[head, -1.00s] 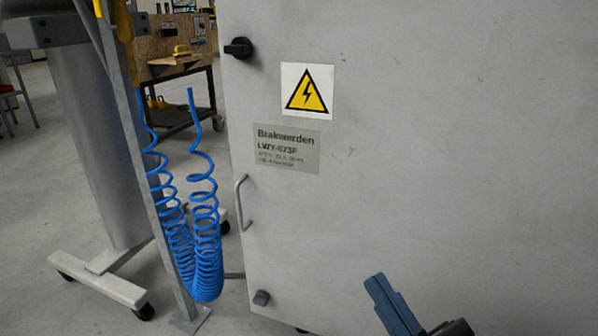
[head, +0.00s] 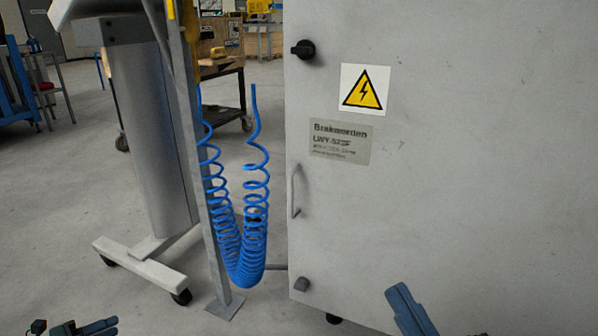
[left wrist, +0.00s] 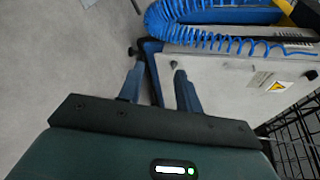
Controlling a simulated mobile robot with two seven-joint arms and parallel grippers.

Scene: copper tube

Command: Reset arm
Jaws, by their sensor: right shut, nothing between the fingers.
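My left gripper (head: 70,328) shows only partly at the bottom left edge of the head view, above the floor. In the left wrist view its two blue fingers (left wrist: 160,88) stand apart with nothing between them. My right gripper (head: 412,312) is partly in view at the bottom of the head view, in front of the grey cabinet (head: 480,180). It is shut and holds nothing. The rest of both arms is out of the head view.
The cabinet, with a yellow warning sign (head: 365,90) and a handle (head: 296,190), fills the right side. Blue coiled hose (head: 243,250) hangs beside a metal post (head: 205,200). A wheeled stand (head: 150,150) is further left. Open floor (head: 60,220) lies at the left.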

